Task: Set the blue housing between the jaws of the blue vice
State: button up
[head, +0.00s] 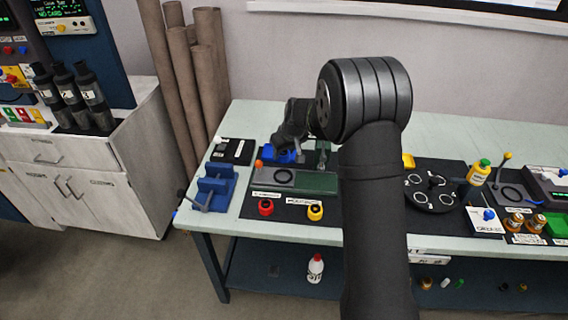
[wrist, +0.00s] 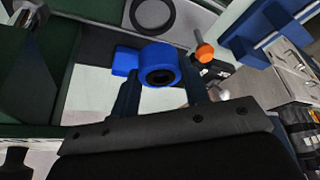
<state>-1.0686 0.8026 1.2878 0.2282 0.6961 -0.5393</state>
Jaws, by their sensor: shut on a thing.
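The blue housing (wrist: 160,62) is a blue ring with a dark bore and a side block; in the wrist view it sits between the two fingers of my gripper (wrist: 160,92). My gripper is shut on it. In the head view the housing (head: 283,155) shows under my gripper (head: 287,147), above the back of the green and grey fixture. The blue vice (head: 213,185) stands at the table's left end, to the left of the housing and apart from it. Its jaws look empty. Part of it also shows at the upper right of the wrist view (wrist: 265,30).
Red (head: 265,207) and yellow (head: 315,212) ring-shaped parts lie at the front. A black box (head: 232,151) stands behind the vice. A round black tray (head: 434,190) is to the right.

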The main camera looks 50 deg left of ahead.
aim_at(283, 153)
notch_tip(283, 153, up, 8)
jog(key=shift+r, duration=0.4)
jog(key=shift+s, duration=0.15)
jog(key=s+a+f+m+t, duration=0.1)
jog(key=s+a+f+m, duration=0.2)
jog(key=s+f, duration=0.1)
jog(key=s+a+f+m+t+h, duration=0.1)
jog(key=s+a+f+m, duration=0.2)
jog(key=s, duration=0.4)
jog(key=s+a+f+m+t, duration=0.1)
jog(key=s+a+f+m, duration=0.2)
jog(key=s+f, duration=0.3)
jog(key=shift+s+a+f+h, duration=0.15)
jog(key=shift+a+f+h, duration=0.25)
jog(key=shift+a+f, duration=0.5)
jog(key=shift+f, duration=1.85)
